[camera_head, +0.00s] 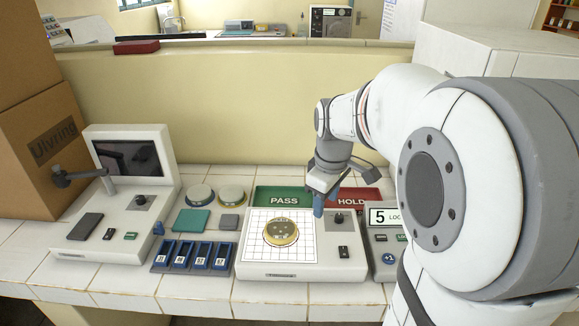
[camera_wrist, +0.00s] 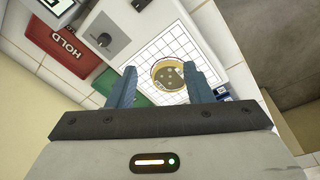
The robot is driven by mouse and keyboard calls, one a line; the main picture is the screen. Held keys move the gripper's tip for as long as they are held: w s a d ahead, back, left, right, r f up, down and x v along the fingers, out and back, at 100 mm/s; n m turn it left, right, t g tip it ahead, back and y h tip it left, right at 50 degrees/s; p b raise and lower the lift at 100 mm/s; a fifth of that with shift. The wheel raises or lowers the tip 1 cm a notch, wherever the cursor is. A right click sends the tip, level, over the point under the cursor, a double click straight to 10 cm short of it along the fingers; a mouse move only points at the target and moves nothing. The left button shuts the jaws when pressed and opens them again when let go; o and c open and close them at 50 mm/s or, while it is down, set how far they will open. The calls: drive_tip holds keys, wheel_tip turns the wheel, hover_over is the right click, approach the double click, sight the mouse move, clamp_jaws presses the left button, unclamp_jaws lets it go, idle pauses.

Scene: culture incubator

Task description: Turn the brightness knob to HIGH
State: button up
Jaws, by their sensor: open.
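A small dark knob (camera_head: 338,218) sits on the white light box (camera_head: 300,273), right of its gridded panel; it also shows in the wrist view (camera_wrist: 104,39). Its markings are too small to read. A round yellowish dish (camera_head: 281,232) lies on the grid. My gripper (camera_head: 318,209) is above the light box, just left of the knob in the head view, with its blue fingers pointing down. In the wrist view my gripper (camera_wrist: 160,84) is open and empty, the dish showing between the fingers and the knob outside them to the left. No contact with the knob is visible.
Another device with a screen (camera_head: 127,157) and its own knob (camera_head: 141,200) stands at left. A green PASS tray (camera_head: 284,198) and red HOLD tray (camera_head: 360,196) lie behind the light box. A LOC display unit (camera_head: 386,263) is close at right; blue slots (camera_head: 195,256) are at left.

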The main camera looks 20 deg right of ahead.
sight(339, 215)
drive_tip(key=w+d+f+n, duration=0.2)
drive_tip(key=w+d+f, duration=0.1)
drive_tip(key=w+d+f+n+g+b, duration=0.1)
drive_tip(key=w+d+f+n, duration=0.1)
drive_tip(key=w+d+f, duration=0.1)
drive_tip(key=w+d+f+n, duration=0.2)
drive_tip(key=w+d+f, duration=0.1)
drive_tip(key=w, duration=0.2)
drive_tip(key=shift+d+n+g, duration=0.3)
drive_tip(key=shift+d+n, duration=0.1)
drive_tip(key=shift+w+d+f, duration=0.1)
drive_tip(key=shift+w+f, duration=0.05)
drive_tip(key=shift+f, duration=0.1)
wheel_tip(339, 215, down, 7)
drive_tip(key=shift+f, duration=0.15)
drive_tip(key=shift+c, duration=0.6)
